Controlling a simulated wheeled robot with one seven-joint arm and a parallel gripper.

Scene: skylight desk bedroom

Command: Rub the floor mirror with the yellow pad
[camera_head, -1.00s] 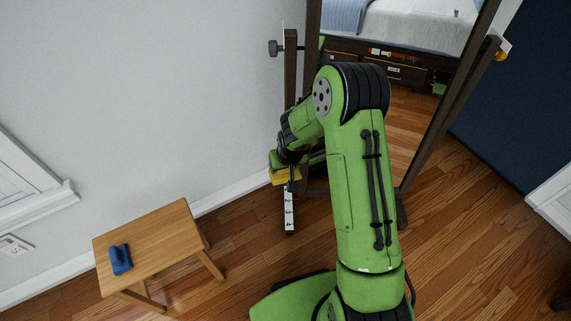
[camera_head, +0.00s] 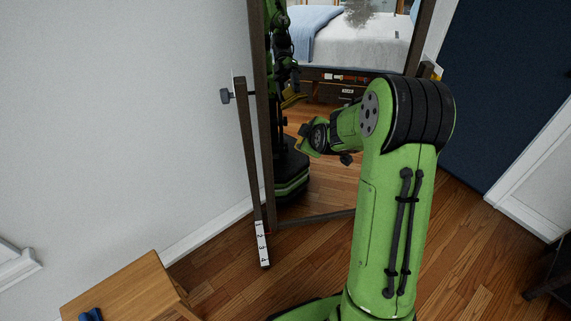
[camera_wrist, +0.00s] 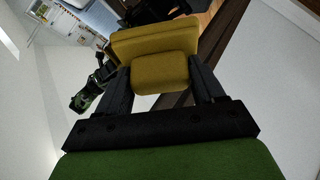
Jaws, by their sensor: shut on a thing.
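The floor mirror (camera_head: 322,182) stands tilted in a dark wooden frame, and its glass reflects the bed, the floor and my green body. My gripper (camera_wrist: 160,78) is shut on the yellow pad (camera_wrist: 153,45), which lies across both fingers in the wrist view. In the head view my gripper is in front of the mirror's left part, with only a sliver of the pad (camera_head: 301,151) showing. The pad's reflection shows up and left of it. I cannot tell whether the pad touches the glass.
A wooden stool (camera_head: 125,290) with a blue object (camera_head: 91,315) on it stands at lower left. A white strip with numbers (camera_head: 262,243) is on the mirror stand's left foot. A side knob (camera_head: 226,96) sticks out towards the white wall. Floor between stool and mirror is clear.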

